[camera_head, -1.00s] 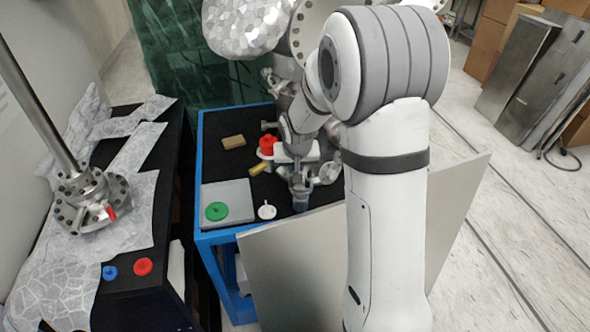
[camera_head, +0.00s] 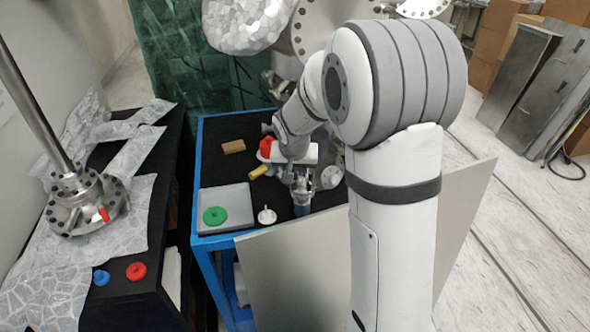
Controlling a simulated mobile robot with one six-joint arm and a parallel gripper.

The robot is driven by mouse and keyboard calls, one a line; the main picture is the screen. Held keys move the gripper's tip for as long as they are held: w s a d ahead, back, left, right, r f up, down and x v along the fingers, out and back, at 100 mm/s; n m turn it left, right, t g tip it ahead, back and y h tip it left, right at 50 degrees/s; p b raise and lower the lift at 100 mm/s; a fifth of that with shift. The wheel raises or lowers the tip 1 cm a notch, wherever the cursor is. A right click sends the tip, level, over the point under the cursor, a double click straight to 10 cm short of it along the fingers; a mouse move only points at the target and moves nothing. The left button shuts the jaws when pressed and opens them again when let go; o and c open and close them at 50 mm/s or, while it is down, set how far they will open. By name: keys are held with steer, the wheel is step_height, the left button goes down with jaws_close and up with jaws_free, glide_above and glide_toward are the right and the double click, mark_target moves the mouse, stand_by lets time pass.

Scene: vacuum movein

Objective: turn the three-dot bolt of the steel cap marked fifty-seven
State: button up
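My arm reaches from the lower right over the blue-framed cart (camera_head: 216,240). Its wrist end, with my gripper (camera_head: 301,187), is low over the cart's dark top. The fingers are small and merge with metal parts there, so I cannot tell whether they are open or shut. A round steel piece (camera_head: 331,177) lies just right of my gripper and may be a steel cap. I cannot read any number on it, and no three-dot bolt can be made out.
The cart top also holds a grey tray (camera_head: 239,197) with a green disc (camera_head: 214,216), a white knob-like piece (camera_head: 267,215), a tan block (camera_head: 234,146), a yellow piece (camera_head: 258,172) and a red part (camera_head: 266,147). A steel flange (camera_head: 82,208) stands on the left bench. A grey panel leans in front.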

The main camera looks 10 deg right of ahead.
steer(key=shift+r, duration=0.1)
steer(key=v, duration=0.7)
steer(key=shift+s+a+r, duration=0.1)
steer(key=shift+s+r, duration=0.1)
steer(key=shift+r, duration=0.05)
steer(key=shift+c, duration=0.3)
